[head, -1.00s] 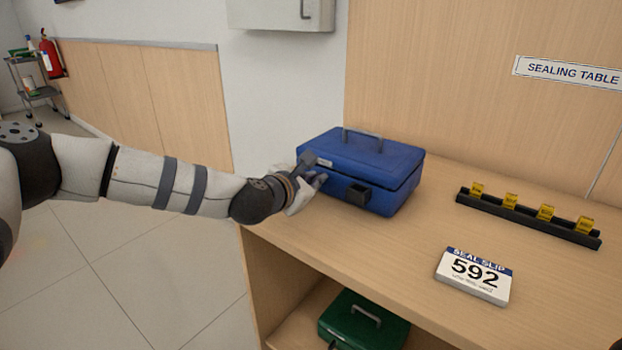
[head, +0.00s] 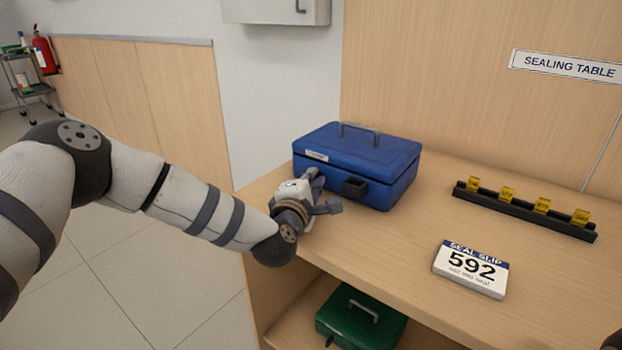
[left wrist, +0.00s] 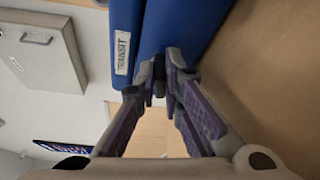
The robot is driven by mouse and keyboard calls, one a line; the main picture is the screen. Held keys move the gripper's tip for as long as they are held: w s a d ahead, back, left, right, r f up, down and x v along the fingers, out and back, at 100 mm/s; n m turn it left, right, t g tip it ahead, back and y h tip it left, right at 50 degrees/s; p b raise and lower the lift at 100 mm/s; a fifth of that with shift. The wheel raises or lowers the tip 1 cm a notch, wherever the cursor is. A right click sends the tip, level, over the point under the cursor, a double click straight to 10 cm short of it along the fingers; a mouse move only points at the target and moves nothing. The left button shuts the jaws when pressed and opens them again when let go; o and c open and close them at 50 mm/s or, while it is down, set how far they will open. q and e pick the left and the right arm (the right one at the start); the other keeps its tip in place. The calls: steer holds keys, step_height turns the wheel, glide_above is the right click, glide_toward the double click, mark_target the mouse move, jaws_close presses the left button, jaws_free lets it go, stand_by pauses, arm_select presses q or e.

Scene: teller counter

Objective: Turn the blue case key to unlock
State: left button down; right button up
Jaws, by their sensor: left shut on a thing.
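The blue case (head: 358,165) stands closed on the counter, with a grey handle on its lid and a dark latch block (head: 354,187) on its front. It also shows in the left wrist view (left wrist: 185,28), beside a "TRANSIT" label (left wrist: 122,57). My left gripper (head: 322,192) is at the left part of the case's front. In the left wrist view its fingertips (left wrist: 166,76) are closed together at the case. My right gripper is not clearly in view.
A black rack (head: 524,211) with several yellow seals and a "592" seal slip sign (head: 470,268) stand to the right. A green case (head: 360,318) sits on the shelf below. The counter (head: 385,245) in front of the blue case is clear. A dark sliver shows at the bottom right corner.

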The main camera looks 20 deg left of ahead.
arm_select(q)
steer(key=shift+m, duration=0.5)
steer(key=shift+f, duration=0.1)
steer(key=c, duration=1.7)
jaws_free()
steer(key=shift+s, duration=0.1)
steer(key=s, duration=1.1)
steer(key=shift+s+d+r, duration=0.3)
steer(key=shift+s+d, duration=0.05)
steer(key=shift+s, duration=0.05)
